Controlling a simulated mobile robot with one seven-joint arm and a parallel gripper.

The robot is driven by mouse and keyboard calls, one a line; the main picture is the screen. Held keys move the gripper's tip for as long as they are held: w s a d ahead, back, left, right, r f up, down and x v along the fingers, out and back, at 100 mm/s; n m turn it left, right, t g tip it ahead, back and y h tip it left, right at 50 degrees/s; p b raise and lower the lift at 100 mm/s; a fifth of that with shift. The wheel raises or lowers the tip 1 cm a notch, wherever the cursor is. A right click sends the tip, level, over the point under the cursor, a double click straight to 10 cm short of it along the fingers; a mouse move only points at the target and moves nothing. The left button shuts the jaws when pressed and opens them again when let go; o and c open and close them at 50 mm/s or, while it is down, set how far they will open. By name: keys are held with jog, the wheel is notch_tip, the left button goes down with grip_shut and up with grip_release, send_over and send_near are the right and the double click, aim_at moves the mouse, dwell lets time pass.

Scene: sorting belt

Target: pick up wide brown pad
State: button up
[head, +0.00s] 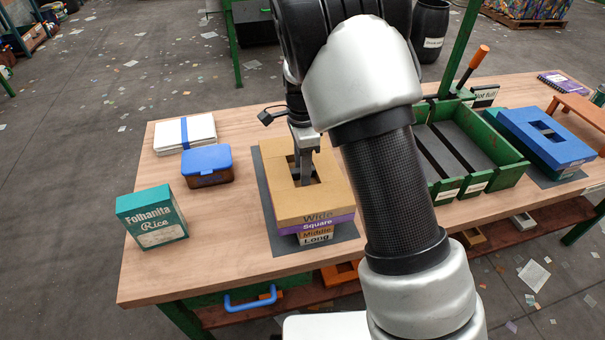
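The wide brown pad (325,202) is a flat tan block with a square opening, labelled "Wide". It lies on top of a stack on the table. Below it are a purple pad (320,224) labelled "Square", an orange-brown pad (318,232) labelled "Middle" and one (318,239) labelled "Long". My gripper (304,176) points down at the wide pad's opening, with its fingers at or inside it. The finger gap and any contact with the pad are not clear. My arm hides part of the area right of the stack.
The stack stands on a dark mat (262,195) on the wooden table (230,262). To its left are a rice box (152,220), a blue-lidded container (207,160) and a white stack (184,133). To the right are a green divided tray (483,137) and blue pads (545,130).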

grip_shut()
jog(key=shift+r, duration=0.15)
notch_tip(320, 180, up, 10)
jog(key=p, duration=0.1)
jog(key=shift+p, duration=0.4)
jog(key=shift+p, duration=0.45)
